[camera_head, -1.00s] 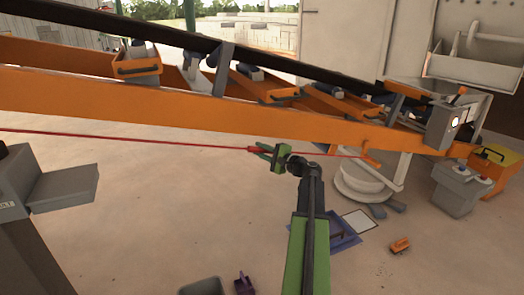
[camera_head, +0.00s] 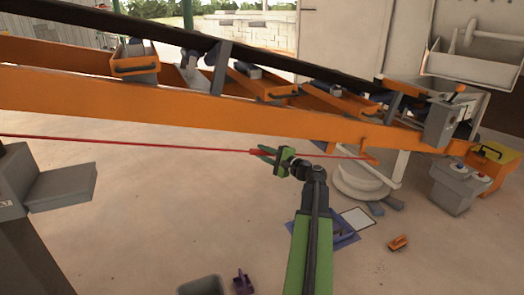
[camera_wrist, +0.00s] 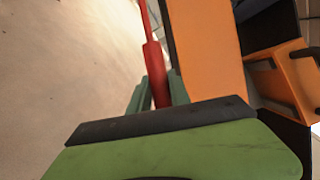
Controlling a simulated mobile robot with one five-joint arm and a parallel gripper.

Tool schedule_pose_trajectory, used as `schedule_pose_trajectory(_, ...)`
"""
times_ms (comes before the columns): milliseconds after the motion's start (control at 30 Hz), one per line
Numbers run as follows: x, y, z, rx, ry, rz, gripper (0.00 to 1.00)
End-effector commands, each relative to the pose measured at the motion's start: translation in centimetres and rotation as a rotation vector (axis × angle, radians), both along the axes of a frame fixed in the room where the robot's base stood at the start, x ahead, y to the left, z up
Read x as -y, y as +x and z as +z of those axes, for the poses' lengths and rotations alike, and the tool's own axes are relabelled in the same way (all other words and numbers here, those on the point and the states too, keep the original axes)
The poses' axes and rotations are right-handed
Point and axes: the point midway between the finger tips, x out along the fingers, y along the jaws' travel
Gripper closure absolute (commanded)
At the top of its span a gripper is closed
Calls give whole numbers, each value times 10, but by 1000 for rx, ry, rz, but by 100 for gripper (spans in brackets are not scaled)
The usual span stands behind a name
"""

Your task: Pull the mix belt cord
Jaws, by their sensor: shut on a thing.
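The mix belt cord (camera_head: 130,142) is a thin red line running along the orange belt frame (camera_head: 150,105), from the left edge to a bracket at the right. My gripper (camera_head: 268,153) is green and shut on the cord in front of the frame. In the wrist view the red cord (camera_wrist: 152,50), with a thicker red sleeve, runs down between the green fingers (camera_wrist: 158,90). The orange frame stands just right of it there. The fingers partly hide the gripped stretch.
A grey control box (camera_head: 457,186) with buttons stands at the right. A grey stand (camera_head: 60,187) is at the left. An orange-handled tool (camera_head: 398,242), a blue tray (camera_head: 343,240) and a grey bin (camera_head: 202,286) are on the floor. The floor at left centre is clear.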

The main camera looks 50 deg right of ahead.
Motion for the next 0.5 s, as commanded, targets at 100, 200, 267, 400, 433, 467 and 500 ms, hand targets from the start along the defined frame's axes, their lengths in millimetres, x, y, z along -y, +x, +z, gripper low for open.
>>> schedule_pose_trajectory(100, 1, 1, 0, 0, 0, 0, 100)
schedule_pose_trajectory(200, 1, 1, 0, 0, 0, 0, 68)
schedule_pose_trajectory(267, 1, 1, 0, 0, 0, 0, 60)
schedule_pose_trajectory(400, 1, 1, 0, 0, 0, 0, 55)
schedule_pose_trajectory(433, 1, 1, 0, 0, 0, 0, 55)
schedule_pose_trajectory(467, 1, 1, 0, 0, 0, 0, 55)
schedule_pose_trajectory(500, 1, 1, 0, 0, 0, 0, 55)
